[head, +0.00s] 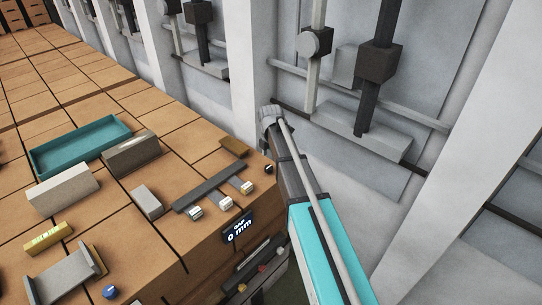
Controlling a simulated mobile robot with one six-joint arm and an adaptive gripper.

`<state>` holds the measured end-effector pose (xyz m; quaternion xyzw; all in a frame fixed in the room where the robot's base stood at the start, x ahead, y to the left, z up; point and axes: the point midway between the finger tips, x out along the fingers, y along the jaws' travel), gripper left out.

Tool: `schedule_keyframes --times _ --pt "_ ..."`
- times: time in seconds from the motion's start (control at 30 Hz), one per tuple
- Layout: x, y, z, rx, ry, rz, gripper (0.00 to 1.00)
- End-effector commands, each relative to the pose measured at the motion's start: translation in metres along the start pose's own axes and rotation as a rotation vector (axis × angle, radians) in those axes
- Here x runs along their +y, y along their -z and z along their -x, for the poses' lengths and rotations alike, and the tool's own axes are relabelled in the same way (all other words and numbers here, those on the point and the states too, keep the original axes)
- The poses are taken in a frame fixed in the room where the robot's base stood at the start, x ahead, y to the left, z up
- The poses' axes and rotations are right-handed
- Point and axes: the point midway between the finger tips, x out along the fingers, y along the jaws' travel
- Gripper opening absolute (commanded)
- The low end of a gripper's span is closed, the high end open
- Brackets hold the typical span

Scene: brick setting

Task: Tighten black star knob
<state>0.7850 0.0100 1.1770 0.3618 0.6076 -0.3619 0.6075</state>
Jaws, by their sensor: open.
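A small dark knob-like thing (268,169) sits at the right edge of the brick-topped bench, close to my arm. It may be the black star knob, but it is too small for me to tell its shape. A black display (238,230) on the bench edge reads "GAP 0 mm". My arm's teal link rises from the bottom, right of the bench, to a grey joint above the bench's right edge. I see no gripper fingers.
A teal tray (36,162), grey blocks (62,188), a yellow block (48,238) and a blue knob (109,292) are on the bench. A dark bar (213,186) lies near small white-fronted blocks. Wall posts with dark cubes (380,60) stand behind my arm.

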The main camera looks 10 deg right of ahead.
Motion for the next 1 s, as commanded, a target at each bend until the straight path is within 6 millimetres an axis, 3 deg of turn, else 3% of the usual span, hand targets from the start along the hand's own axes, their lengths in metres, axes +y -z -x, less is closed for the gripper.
schedule_keyframes --times 0.03,0.3,1.0 --pt "0.012 -0.006 0.019 0.000 0.000 0.067 0.87" --pt "0.037 -0.020 0.047 0.000 0.000 0.336 0.87" --pt "0.040 -0.022 0.045 0.000 0.000 0.393 0.87"
